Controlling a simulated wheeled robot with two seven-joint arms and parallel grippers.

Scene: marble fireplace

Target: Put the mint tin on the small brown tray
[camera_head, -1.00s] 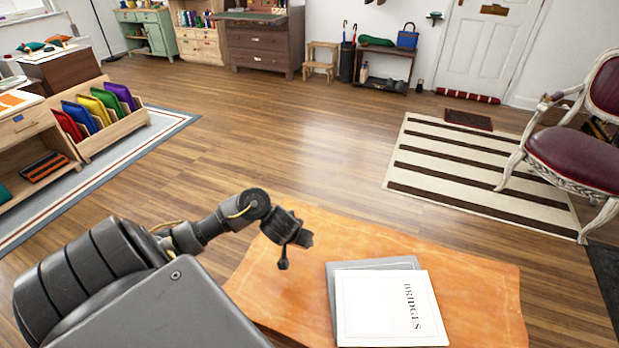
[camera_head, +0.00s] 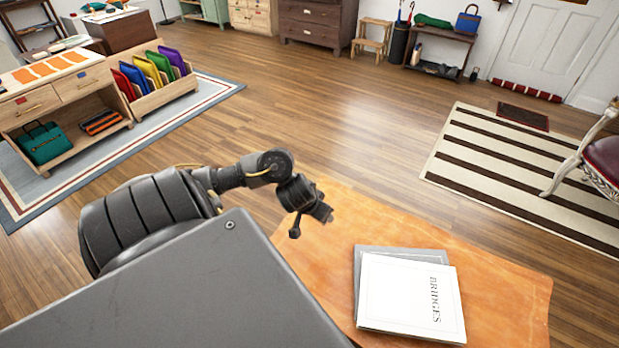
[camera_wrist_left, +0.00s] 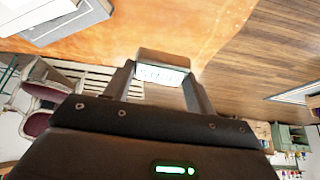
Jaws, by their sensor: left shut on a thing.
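My left gripper (camera_head: 318,208) is over the left part of an orange-brown table top in the head view. In the left wrist view the left gripper (camera_wrist_left: 160,84) is shut on the mint tin (camera_wrist_left: 163,74), a small dark box with a pale lettered label, held between its fingers. In the head view the tin cannot be told apart from the dark gripper. The small brown tray is not seen in either view. My right gripper is not in view.
The wooden table (camera_head: 490,275) bears two stacked flat books (camera_head: 410,293), the upper one white and lettered BRIDGES. Beyond are open wooden floor, a striped rug (camera_head: 530,170), a red chair (camera_head: 606,160) and, at left, a shelf unit (camera_head: 60,95) with a rack of coloured folders (camera_head: 150,75).

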